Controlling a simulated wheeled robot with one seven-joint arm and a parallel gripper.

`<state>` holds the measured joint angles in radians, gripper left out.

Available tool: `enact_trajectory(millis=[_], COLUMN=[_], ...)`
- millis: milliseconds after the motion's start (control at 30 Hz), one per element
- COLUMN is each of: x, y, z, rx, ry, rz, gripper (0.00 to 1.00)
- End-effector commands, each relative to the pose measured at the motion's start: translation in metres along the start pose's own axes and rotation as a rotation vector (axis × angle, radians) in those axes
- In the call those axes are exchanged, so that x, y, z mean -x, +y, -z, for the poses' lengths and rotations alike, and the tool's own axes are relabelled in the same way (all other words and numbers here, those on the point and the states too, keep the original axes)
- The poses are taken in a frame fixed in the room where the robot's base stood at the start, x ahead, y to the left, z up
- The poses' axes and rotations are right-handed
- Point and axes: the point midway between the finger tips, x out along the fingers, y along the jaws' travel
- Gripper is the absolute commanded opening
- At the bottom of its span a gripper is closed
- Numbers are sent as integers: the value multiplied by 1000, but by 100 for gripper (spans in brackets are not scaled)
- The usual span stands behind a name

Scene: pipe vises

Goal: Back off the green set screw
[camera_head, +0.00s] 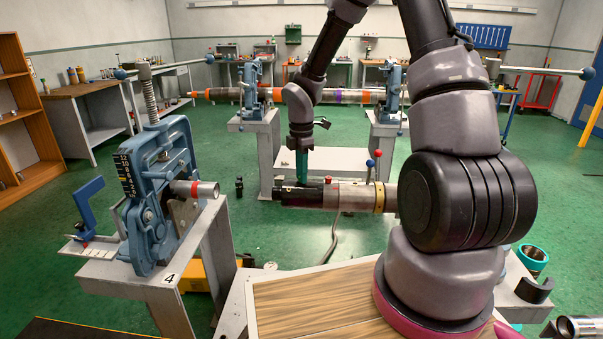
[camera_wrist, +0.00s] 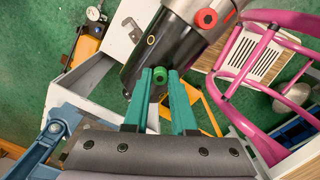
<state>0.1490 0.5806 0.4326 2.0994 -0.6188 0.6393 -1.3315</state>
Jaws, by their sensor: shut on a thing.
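The green set screw (camera_wrist: 160,73) stands on the side of a dark cylindrical tool body (camera_wrist: 150,48). My gripper (camera_wrist: 159,86) has two teal fingers closing in on the screw from either side, and they are shut on it. In the head view my gripper (camera_head: 302,178) points down onto the dark end of the tool body (camera_head: 292,195), which lies level. The fingers hide the screw there. A red screw (camera_wrist: 207,18) sits farther along the body, on the lighter metal part; it also shows in the head view (camera_head: 329,181).
A blue pipe vise (camera_head: 155,200) on a grey stand is at left. Two more vises hold a long banded pipe (camera_head: 340,96) behind. Red and blue knobs (camera_head: 374,158) rise beside the tool body. A pink tubular frame (camera_wrist: 255,75) is at right in the wrist view.

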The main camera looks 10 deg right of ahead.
Motion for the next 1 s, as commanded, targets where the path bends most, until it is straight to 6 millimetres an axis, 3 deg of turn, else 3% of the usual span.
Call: enact_trajectory(millis=[400,933,967,1000], x=[-2,-2,-2,-2], y=[-2,-2,-2,-2], z=[0,0,0,0], rx=[182,205,205,204], ry=[1,1,1,1], rz=[6,7,7,6], gripper=[0,0,28,43])
